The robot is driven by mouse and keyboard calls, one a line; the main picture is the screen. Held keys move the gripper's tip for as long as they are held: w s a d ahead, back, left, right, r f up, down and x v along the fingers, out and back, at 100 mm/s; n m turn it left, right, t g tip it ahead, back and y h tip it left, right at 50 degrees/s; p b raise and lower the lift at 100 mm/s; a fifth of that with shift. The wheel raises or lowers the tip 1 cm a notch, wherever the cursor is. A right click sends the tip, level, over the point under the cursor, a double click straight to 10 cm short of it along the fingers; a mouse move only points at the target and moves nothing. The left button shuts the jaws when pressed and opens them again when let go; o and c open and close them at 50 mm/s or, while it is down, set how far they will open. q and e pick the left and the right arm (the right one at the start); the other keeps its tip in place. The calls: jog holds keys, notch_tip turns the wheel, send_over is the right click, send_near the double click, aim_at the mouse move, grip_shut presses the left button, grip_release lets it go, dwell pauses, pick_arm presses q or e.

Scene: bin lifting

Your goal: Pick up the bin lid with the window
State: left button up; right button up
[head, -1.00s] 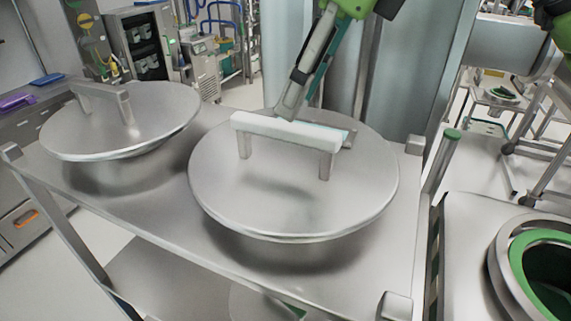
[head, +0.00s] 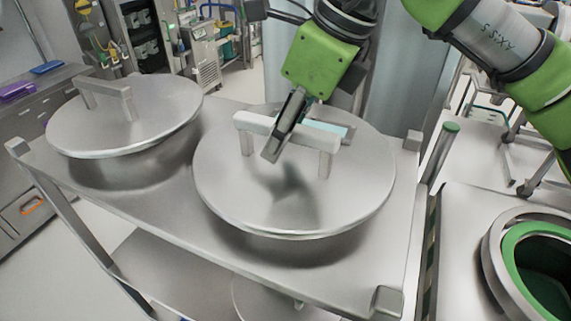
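The right-hand round steel lid (head: 230,192) sits on the steel cart. A pale blue-green patch, which looks like its window (head: 330,128), shows just behind its bar handle (head: 322,142). My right gripper (head: 287,130) points down at this handle. One finger crosses in front of the bar and reaches below it; the other is mostly hidden behind. The fingers look apart, and contact with the bar cannot be made out. A second steel lid (head: 150,118) with a bar handle lies on the left; no window shows on it. My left gripper is not in view.
An open bin with a green rim (head: 510,245) stands lower right. A counter (head: 30,110) runs along the left.

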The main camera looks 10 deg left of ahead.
jog(key=shift+f+b, duration=0.25)
jog(key=shift+b, duration=0.1)
jog(key=shift+c, duration=0.3)
grip_shut()
jog(key=shift+w+r, duration=0.1)
jog(key=shift+r, duration=0.1)
